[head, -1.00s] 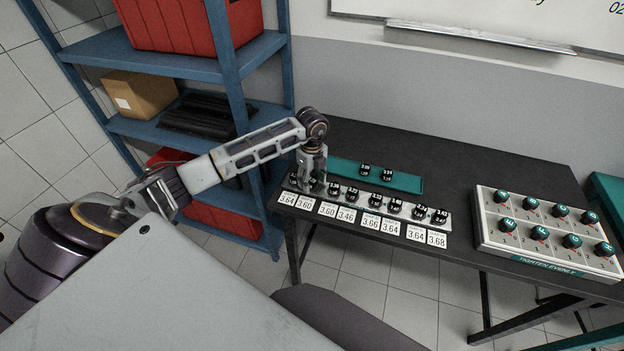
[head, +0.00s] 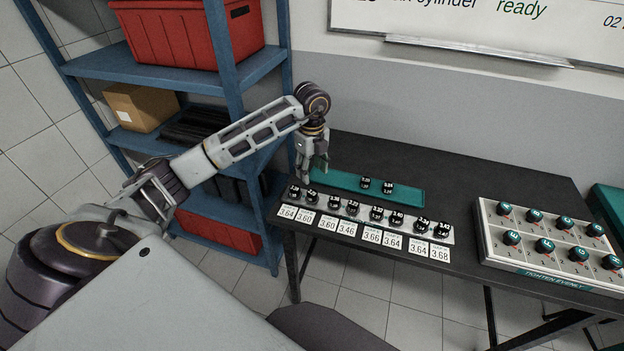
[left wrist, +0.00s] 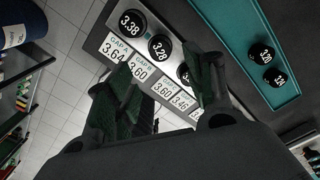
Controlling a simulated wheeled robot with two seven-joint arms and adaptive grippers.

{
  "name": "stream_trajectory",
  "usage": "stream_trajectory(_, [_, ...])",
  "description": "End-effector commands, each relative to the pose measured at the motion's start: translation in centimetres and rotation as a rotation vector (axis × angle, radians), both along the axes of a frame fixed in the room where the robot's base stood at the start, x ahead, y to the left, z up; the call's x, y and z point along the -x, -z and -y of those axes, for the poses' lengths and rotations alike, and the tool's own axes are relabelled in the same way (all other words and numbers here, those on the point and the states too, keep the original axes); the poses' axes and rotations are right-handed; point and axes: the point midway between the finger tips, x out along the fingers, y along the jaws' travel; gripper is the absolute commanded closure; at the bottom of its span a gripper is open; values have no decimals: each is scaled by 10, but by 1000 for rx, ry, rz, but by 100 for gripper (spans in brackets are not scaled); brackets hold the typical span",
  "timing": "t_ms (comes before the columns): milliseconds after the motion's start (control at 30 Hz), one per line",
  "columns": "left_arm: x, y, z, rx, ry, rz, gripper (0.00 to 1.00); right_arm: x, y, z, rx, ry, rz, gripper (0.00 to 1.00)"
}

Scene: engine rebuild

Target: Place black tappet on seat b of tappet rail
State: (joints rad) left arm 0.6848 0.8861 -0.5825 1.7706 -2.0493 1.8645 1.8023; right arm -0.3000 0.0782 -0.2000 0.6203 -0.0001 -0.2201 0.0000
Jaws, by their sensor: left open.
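The tappet rail (head: 407,227) is a pale strip along the front of the black table, with several black tappets in a row on it. At its left end a black tappet (head: 294,191) stands above the first label. A second black tappet (head: 312,196) stands beside it, above the second. In the left wrist view these are the 3.38 tappet (left wrist: 130,23) and the 3.28 tappet (left wrist: 160,47), by the GAP A and GAP B labels. My left gripper (head: 311,173) is open and empty above the rail's left end. Its fingers partly hide a third tappet in the wrist view.
A teal tray (head: 411,196) behind the rail holds two black tappets (head: 365,183). White number labels (head: 328,223) line the rail's front. A box of teal-capped knobs (head: 545,244) stands at the right. A blue shelf (head: 170,65) with red bins is at the left, behind my arm.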

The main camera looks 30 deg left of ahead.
Motion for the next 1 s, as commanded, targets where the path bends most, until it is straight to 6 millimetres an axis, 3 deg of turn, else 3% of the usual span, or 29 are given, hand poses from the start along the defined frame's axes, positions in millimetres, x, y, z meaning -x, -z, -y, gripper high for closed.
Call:
stream_trajectory(300, [0,-18,0,0,1,0,47,0,2,0,0,0,0,60])
stream_trajectory(1000, [0,-18,0,0,0,0,47,0,2,3,3,-1,0,60])
